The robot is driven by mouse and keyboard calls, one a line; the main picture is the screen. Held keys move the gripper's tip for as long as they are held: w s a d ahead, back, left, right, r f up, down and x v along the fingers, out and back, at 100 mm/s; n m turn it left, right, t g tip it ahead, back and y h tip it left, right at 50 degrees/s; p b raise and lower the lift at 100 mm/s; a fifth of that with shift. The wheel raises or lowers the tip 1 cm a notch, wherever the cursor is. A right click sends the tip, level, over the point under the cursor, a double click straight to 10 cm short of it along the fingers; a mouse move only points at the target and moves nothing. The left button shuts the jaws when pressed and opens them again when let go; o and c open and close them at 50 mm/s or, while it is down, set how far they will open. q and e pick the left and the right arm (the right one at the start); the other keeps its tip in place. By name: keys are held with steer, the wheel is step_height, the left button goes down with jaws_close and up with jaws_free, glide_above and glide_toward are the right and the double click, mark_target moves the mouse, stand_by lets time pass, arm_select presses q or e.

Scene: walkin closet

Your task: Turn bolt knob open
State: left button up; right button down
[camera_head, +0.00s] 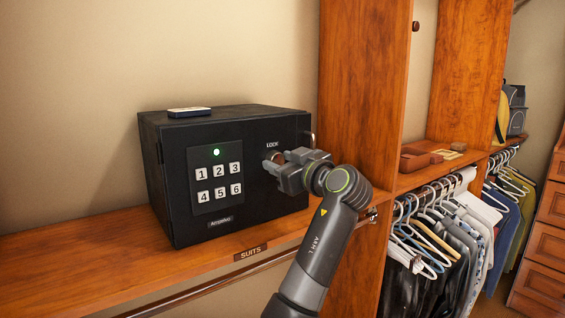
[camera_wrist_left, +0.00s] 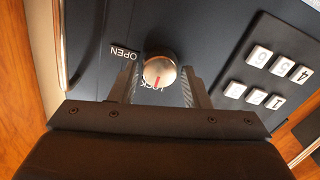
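A black safe (camera_head: 225,165) stands on the wooden shelf, its door shut. Its round silver bolt knob (camera_wrist_left: 159,71) shows in the left wrist view, with a red mark lying towards the LOCK label (camera_wrist_left: 155,87). The OPEN label (camera_wrist_left: 124,51) is to the left of the knob there. My left gripper (camera_head: 274,164) is at the safe's front, just below the LOCK label (camera_head: 272,145), and hides most of the knob in the head view. In the wrist view its fingers (camera_wrist_left: 160,84) are apart on either side of the knob, with small gaps visible. My right gripper is not in view.
The safe's keypad (camera_head: 215,178) has a green light on. A small dark device (camera_head: 189,112) lies on top of the safe. A wooden upright panel (camera_head: 355,90) rises close to the right. Clothes on hangers (camera_head: 440,230) hang farther right.

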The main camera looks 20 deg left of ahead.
arm_select(q)
steer(key=c, duration=0.6)
steer(key=shift+m, duration=0.4)
steer(key=m+p, duration=0.1)
steer(key=m, duration=0.1)
steer(key=shift+r+m+p, duration=0.1)
steer(key=shift+m+p, duration=0.2)
steer(key=shift+m, duration=0.1)
steer(key=m+p, duration=0.2)
steer(key=m, duration=0.1)
steer(key=shift+m, duration=0.4)
steer(key=m+p, duration=0.3)
steer(key=m, duration=0.3)
steer(key=shift+w+d+p, duration=0.1)
steer(key=shift+p, duration=0.3)
steer(key=shift+m+p, duration=1.1)
steer(key=shift+m, duration=0.6)
